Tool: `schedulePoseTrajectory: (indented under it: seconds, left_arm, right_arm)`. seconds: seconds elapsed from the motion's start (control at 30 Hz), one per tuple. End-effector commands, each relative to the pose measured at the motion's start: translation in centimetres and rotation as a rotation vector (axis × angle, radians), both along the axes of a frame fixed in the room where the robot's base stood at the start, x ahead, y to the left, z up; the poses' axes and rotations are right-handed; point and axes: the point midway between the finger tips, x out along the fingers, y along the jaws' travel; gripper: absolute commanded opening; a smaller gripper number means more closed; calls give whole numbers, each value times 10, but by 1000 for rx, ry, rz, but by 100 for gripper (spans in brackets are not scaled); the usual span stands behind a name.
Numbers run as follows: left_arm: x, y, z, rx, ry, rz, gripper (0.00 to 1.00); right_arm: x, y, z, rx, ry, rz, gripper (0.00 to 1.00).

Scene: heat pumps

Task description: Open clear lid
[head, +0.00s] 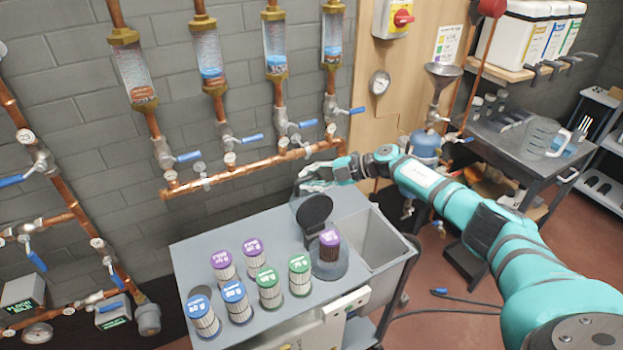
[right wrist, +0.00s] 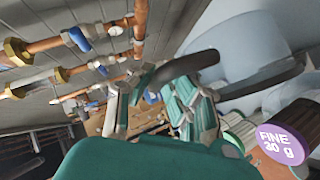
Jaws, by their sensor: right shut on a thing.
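The clear lid (head: 297,207) shows near the back right of the grey cart top, tilted up beside a dark round disc (head: 314,212). In the right wrist view, a large translucent piece (right wrist: 235,45) with a dark curved rim (right wrist: 190,68) fills the upper right. My right gripper (head: 318,177) is at the lid's upper edge, shut on it; its teal-padded fingers also show in the wrist view (right wrist: 155,100). My left gripper is not in view.
Several filters with purple, green and blue tops (head: 267,285) stand on the cart top (head: 190,255), left of the clear base. A grey bin (head: 372,238) is sunk at the right. Copper pipes with blue-handled valves (head: 250,165) run along the wall behind.

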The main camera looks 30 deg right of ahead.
Motion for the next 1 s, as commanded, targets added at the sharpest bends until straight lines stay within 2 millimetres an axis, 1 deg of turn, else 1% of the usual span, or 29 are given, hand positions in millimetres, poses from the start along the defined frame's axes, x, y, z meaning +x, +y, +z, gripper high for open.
schedulePoseTrajectory:
  seconds: [0.03,0.1,0.13,0.2,0.37,0.47,0.57,0.67,0.9,1.0]
  left_arm:
    - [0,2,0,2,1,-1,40]
    - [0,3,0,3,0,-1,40]
    - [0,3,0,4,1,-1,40]
    - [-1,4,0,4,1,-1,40]
    - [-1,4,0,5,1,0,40]
    - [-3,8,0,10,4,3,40]
    - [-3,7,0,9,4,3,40]
    - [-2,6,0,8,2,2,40]
    - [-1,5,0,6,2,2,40]
    - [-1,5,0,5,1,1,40]
  right_arm:
    - [-2,8,-1,11,5,14,0]
    - [-2,8,-1,10,6,15,0]
    - [-2,8,-1,10,6,15,17]
    - [-2,8,-2,9,5,14,24]
    - [-2,6,-1,6,3,11,24]
    - [-2,4,-1,5,3,9,24]
    - [-5,-2,2,3,1,7,24]
    - [-13,-14,7,1,2,5,24]
    - [-42,-51,28,1,4,7,24]
    - [-53,-64,36,1,4,9,24]
